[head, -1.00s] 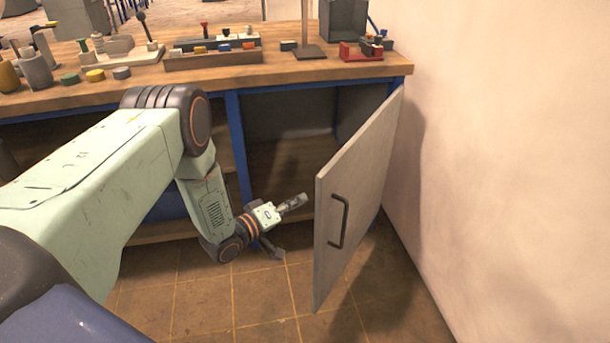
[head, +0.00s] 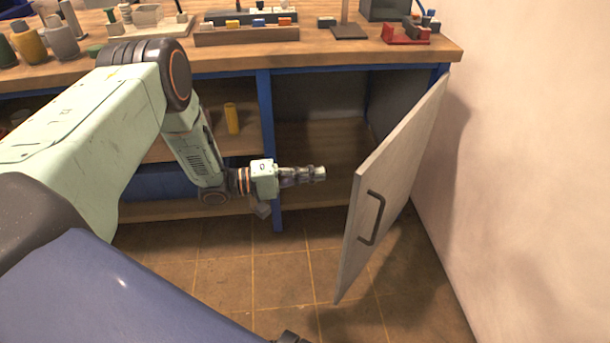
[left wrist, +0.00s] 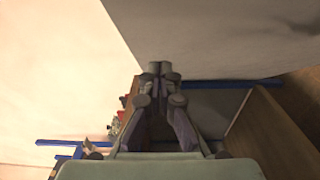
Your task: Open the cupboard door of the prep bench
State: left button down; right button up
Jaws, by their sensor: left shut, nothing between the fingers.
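The grey cupboard door (head: 395,180) of the wooden-topped prep bench (head: 340,54) stands ajar, swung well out from the blue frame. Its hinged side is at the right, near the wall. A dark bar handle (head: 372,218) is on its outer face, near the free edge. My left gripper (head: 322,173) is shut and empty, pointing right in front of the cupboard opening, on the door's inner side. A gap shows between its tips and the door's free edge. In the left wrist view the shut fingers (left wrist: 160,70) point toward the grey door (left wrist: 220,35). My right gripper is not seen.
The pale wall (head: 530,150) stands close to the right of the door. Blocks, bottles and a red fixture (head: 407,35) sit on the benchtop. Open shelves with a yellow cylinder (head: 231,118) lie left of the blue post (head: 267,140). The tiled floor in front is clear.

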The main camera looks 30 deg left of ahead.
aim_at(354, 180)
pick_arm(q)
jog(key=w+d+b, duration=0.1)
jog(key=w+d, duration=0.1)
jog(key=d, duration=0.6)
jog(key=shift+w+d+b, duration=0.25)
jog(key=shift+d+b, duration=0.05)
jog(key=shift+b, duration=0.1)
jog(key=shift+d, duration=0.1)
